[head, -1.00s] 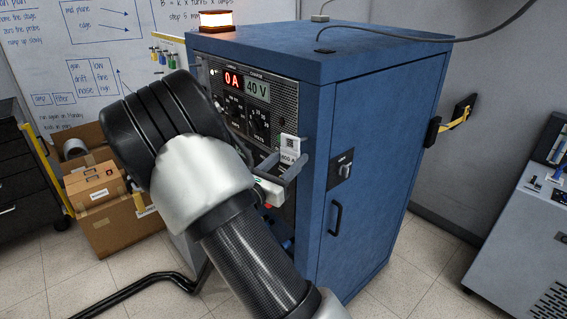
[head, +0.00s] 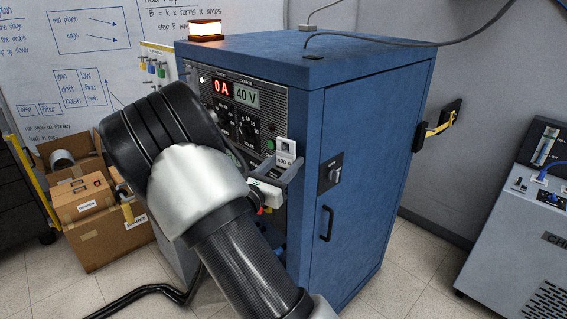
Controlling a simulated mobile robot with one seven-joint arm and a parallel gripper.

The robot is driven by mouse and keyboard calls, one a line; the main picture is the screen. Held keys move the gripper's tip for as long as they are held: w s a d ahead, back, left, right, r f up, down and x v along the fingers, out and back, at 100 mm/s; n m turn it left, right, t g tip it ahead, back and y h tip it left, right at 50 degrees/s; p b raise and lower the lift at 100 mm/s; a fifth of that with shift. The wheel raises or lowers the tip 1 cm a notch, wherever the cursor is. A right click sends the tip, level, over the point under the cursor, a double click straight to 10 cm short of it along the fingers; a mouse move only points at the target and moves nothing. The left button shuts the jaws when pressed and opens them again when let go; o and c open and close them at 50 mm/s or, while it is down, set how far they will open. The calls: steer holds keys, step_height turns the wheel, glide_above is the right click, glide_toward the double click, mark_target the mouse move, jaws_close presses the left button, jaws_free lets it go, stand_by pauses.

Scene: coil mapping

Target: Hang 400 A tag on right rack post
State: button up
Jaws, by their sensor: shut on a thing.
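A small white tag (head: 286,160) with black print, which seems to read 400 A, is in the head view in front of the blue power cabinet's front panel (head: 243,105). My gripper (head: 289,168) is shut on the tag and holds it upright near the panel's right edge. The gripper's grey fingers show beside the tag, with my arm reaching up from the bottom. My arm hides the lower left of the panel. I cannot make out the right rack post, nor whether the tag touches anything besides my fingers.
The blue cabinet (head: 366,150) has a lit lamp (head: 207,30) and a cable on top. Colored tags (head: 157,68) hang left of it near the whiteboard (head: 75,55). Cardboard boxes (head: 106,235) stand at the left. A grey unit (head: 520,225) stands at the right.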

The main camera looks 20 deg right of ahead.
steer(key=shift+d, duration=0.55)
steer(key=o, duration=0.9)
steer(key=shift+f, duration=0.15)
steer(key=shift+s+d+f+g, duration=0.1)
steer(key=shift+s+g, duration=0.05)
steer(key=shift+g, duration=0.25)
steer(key=shift+c, duration=0.4)
steer(key=shift+s+a+f, duration=0.1)
steer(key=shift+a+f, duration=0.05)
steer(key=shift+a, duration=0.25)
steer(key=shift+o, duration=1)
steer(key=shift+a, duration=0.1)
steer(key=shift+s+a+p, duration=0.2)
steer(key=shift+a+p, duration=0.05)
steer(key=shift+a, duration=0.6)
steer(key=shift+s+a+p, duration=0.2)
steer(key=shift+a, duration=0.65)
steer(key=shift+s+a+p, duration=0.1)
steer(key=shift+s+a, duration=0.15)
steer(key=shift+a, duration=0.45)
steer(key=shift+s+a+p, duration=0.1)
steer(key=shift+s+a, duration=0.1)
steer(key=shift+a, duration=0.5)
steer(key=shift+s+a+p, duration=0.1)
steer(key=shift+s+a, duration=0.15)
steer(key=shift+a, duration=0.45)
